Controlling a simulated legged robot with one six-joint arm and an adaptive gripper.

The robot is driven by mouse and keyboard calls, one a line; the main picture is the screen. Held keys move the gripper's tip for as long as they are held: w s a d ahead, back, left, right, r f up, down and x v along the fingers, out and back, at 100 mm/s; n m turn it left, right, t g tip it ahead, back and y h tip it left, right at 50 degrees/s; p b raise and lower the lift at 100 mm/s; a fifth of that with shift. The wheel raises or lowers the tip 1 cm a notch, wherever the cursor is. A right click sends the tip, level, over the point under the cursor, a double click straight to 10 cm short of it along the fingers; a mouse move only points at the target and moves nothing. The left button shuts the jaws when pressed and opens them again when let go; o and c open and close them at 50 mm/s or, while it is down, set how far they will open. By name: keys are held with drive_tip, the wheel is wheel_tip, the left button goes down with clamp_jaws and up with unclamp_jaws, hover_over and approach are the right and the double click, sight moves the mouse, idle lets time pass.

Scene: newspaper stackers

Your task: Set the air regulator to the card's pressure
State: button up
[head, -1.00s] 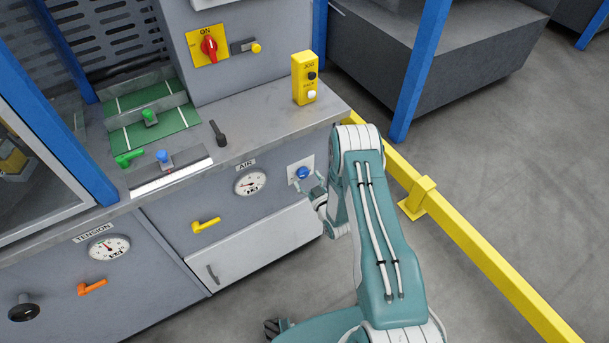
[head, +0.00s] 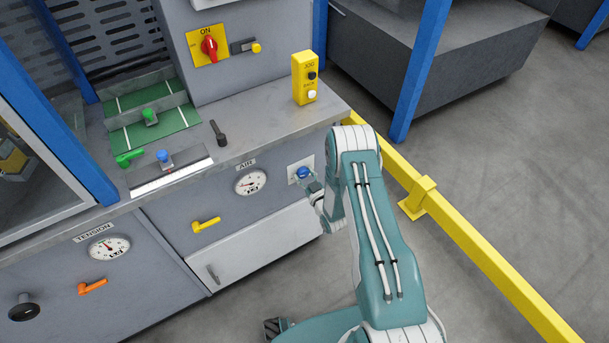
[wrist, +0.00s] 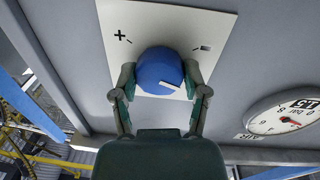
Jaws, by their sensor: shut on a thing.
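The air regulator knob is a blue knob (head: 303,173) on a white plate (wrist: 209,29) with plus and minus marks, on the grey machine front. It also shows in the wrist view as a blue knob (wrist: 158,70) with a white pointer line. My gripper (wrist: 157,84) is shut on it, one finger on each side; it also shows in the head view (head: 309,183). The AIR gauge (head: 250,182) is left of the knob, and part of its dial (wrist: 284,116) shows in the wrist view. Its reading is too small to tell. No pressure card can be made out.
A yellow handle (head: 206,225) and a light cabinet door (head: 258,247) lie below the gauge. A yellow button box (head: 305,78) stands on the ledge above. A yellow rail (head: 470,248) runs along the right. The TENSION gauge (head: 108,248) is at the left.

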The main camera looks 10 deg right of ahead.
drive_tip(key=shift+m, duration=0.3)
drive_tip(key=m, duration=0.4)
drive_tip(key=shift+w+r+m, duration=0.1)
drive_tip(key=shift+m, duration=0.2)
drive_tip(key=m, duration=0.5)
drive_tip(key=shift+d+g, duration=0.1)
drive_tip(key=shift+g, duration=0.2)
drive_tip(key=m, duration=0.5)
drive_tip(key=shift+y, duration=0.3)
drive_tip(key=m, duration=0.5)
drive_tip(key=shift+d+g+y, duration=0.1)
drive_tip(key=shift+g+y, duration=0.2)
drive_tip(key=shift+m, duration=0.3)
drive_tip(key=shift+f, duration=0.2)
drive_tip(key=o, duration=1.1)
drive_tip(key=shift+o, duration=0.2)
drive_tip(key=shift+d, duration=0.1)
